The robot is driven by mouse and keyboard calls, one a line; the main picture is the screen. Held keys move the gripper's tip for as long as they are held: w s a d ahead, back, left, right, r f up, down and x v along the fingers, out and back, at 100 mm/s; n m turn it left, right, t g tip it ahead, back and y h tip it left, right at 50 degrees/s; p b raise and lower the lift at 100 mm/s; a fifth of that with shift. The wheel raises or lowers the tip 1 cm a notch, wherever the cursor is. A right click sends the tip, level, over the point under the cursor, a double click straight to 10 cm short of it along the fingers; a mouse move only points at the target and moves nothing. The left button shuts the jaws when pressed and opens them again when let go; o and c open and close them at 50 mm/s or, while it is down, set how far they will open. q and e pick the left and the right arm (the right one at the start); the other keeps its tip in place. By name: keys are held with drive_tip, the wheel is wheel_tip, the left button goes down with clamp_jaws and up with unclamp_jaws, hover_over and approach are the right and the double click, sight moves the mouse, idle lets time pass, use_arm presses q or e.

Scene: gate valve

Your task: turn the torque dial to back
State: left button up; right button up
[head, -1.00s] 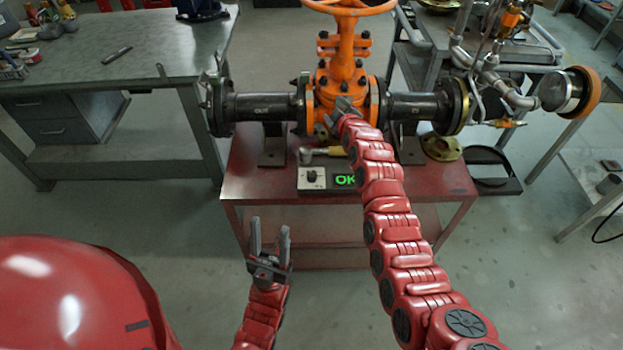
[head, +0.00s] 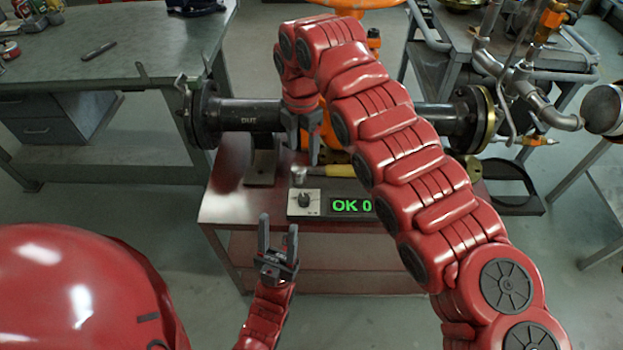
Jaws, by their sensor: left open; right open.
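The torque dial (head: 304,199) is a small dark knob on a light control box on the red cart, left of a black display (head: 351,206) that reads "OK 0" in green, partly covered by my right arm. My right gripper (head: 302,151) points down with its fingers apart, above and behind the dial, not touching it. My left gripper (head: 278,232) is open and empty, pointing up in front of the cart, lower than the box. The dial's exact pointer direction is too small to tell.
The red cart (head: 235,205) carries a dark pipe (head: 250,114) and the orange gate valve (head: 385,20), mostly hidden behind my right arm. A hammer with a yellow handle (head: 335,171) lies just behind the box. A grey workbench (head: 130,65) stands at the left.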

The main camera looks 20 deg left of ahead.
sight(304, 197)
drive_tip(key=f, duration=1.7)
drive_tip(key=shift+s+p, duration=0.3)
drive_tip(key=shift+p, duration=0.1)
clamp_jaws()
